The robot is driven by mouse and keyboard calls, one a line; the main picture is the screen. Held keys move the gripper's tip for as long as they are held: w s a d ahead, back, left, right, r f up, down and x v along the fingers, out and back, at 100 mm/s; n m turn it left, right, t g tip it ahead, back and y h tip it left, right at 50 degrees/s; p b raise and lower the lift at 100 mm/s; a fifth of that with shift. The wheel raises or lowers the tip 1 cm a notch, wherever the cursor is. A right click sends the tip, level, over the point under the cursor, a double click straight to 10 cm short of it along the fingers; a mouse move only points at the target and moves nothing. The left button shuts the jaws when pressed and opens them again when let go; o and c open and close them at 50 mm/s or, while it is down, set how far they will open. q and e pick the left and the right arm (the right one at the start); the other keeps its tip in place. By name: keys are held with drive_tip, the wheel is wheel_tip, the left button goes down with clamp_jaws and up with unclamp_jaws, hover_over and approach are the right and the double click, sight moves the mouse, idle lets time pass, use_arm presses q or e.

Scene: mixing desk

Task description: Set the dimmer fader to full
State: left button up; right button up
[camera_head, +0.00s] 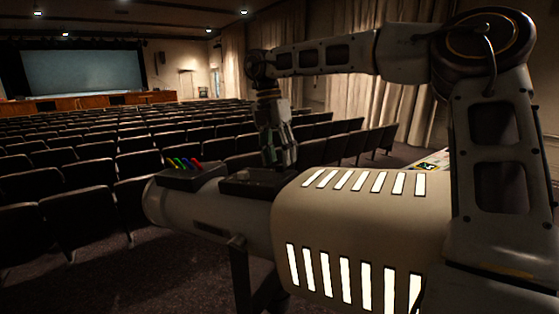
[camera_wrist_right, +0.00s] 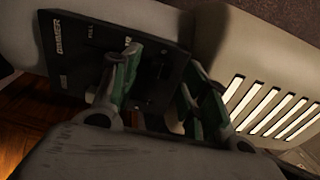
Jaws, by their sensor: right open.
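The black dimmer panel (camera_head: 248,184) lies on top of a large pale housing in the camera_head view. In the wrist view the dimmer panel (camera_wrist_right: 70,45) fills the upper left, with white lettering that reads DIMMER. My right gripper (camera_head: 279,160) points down over the panel, close to its surface. In the wrist view my right gripper (camera_wrist_right: 163,88) is open, its green-padded fingers apart on either side of the panel's right part. The fader knob is not clearly visible; the fingers and shadow hide that area. My left gripper is out of view.
The pale housing (camera_head: 345,215) has glowing slots and a cylindrical front part (camera_head: 205,215). A small black box (camera_head: 190,178) with several coloured sticks stands left of the panel. A printed card (camera_head: 432,160) lies behind the housing. Rows of dark seats (camera_head: 90,165) fill the hall.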

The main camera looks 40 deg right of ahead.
drive_tip(key=shift+s+f, duration=0.15)
drive_tip(key=shift+f, duration=0.65)
clamp_jaws()
